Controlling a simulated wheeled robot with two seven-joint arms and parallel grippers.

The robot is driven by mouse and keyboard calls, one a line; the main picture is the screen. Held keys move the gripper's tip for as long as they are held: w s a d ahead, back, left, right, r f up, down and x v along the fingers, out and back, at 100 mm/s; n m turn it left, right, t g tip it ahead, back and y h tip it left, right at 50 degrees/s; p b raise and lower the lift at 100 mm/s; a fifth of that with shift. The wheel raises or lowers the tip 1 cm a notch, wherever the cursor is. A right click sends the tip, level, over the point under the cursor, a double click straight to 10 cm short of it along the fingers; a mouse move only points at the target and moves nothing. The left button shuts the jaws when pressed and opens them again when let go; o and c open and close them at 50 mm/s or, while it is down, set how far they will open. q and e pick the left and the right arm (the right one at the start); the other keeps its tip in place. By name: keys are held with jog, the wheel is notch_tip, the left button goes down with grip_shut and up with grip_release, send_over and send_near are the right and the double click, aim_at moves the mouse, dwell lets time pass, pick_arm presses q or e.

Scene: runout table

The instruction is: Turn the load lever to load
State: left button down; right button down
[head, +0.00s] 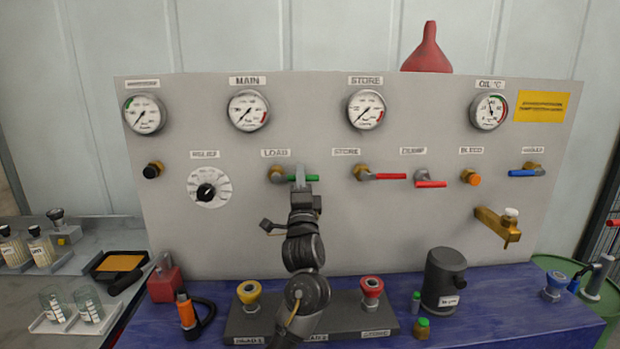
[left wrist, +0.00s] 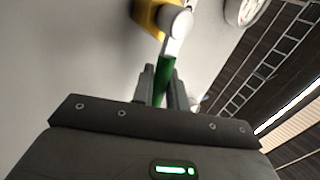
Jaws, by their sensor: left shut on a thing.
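The load lever (head: 312,178) has a green handle and a brass valve body (head: 276,174) under the LOAD label (head: 275,153) on the grey panel. Its handle points right, about level. My left gripper (head: 300,180) is at the lever, in front of the panel. In the left wrist view the green handle (left wrist: 164,80) runs between the fingers of my left gripper (left wrist: 162,88), which is shut on it. The gripper covers part of the handle in the head view. My right gripper is not in view.
The store lever (head: 390,176) and dump lever (head: 430,184), both red, are to the right. Gauges (head: 248,110) line the panel top. Below stand yellow (head: 249,292) and red (head: 371,288) knobs on a dark base and a dark canister (head: 443,280).

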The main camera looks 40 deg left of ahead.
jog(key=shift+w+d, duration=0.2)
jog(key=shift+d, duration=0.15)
pick_arm(q)
jog(key=c, duration=1.5)
grip_release()
jog(key=shift+o, duration=0.2)
